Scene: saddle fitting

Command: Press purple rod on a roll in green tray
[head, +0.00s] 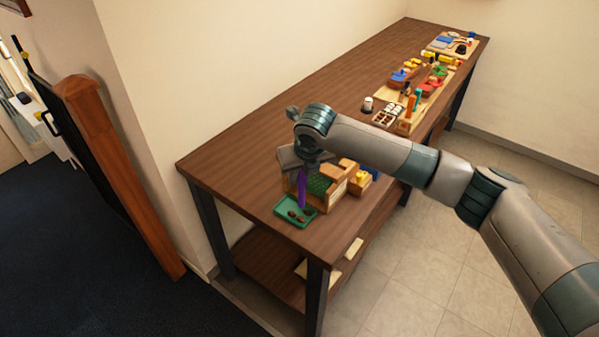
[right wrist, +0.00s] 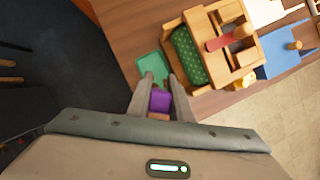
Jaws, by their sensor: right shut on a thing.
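The green tray (head: 281,209) lies near the front left corner of the wooden table. Dark brown rolls (head: 292,214) lie in it. My right gripper (head: 303,172) points down and is shut on the purple rod (head: 302,192), which hangs upright over the tray's right side. Whether the rod's lower end touches a roll cannot be told. In the right wrist view the purple rod (right wrist: 160,101) is between the fingers of the right gripper (right wrist: 163,80), with part of the green tray (right wrist: 150,66) beyond; the rolls are hidden there. My left gripper is out of view.
A wooden box (head: 333,195) with a green patterned pad stands close behind and right of the tray, also in the right wrist view (right wrist: 218,70). Yellow and wooden pieces (head: 362,177) are beside it. More trays and colored parts (head: 425,85) lie farther back. The table's left part is clear.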

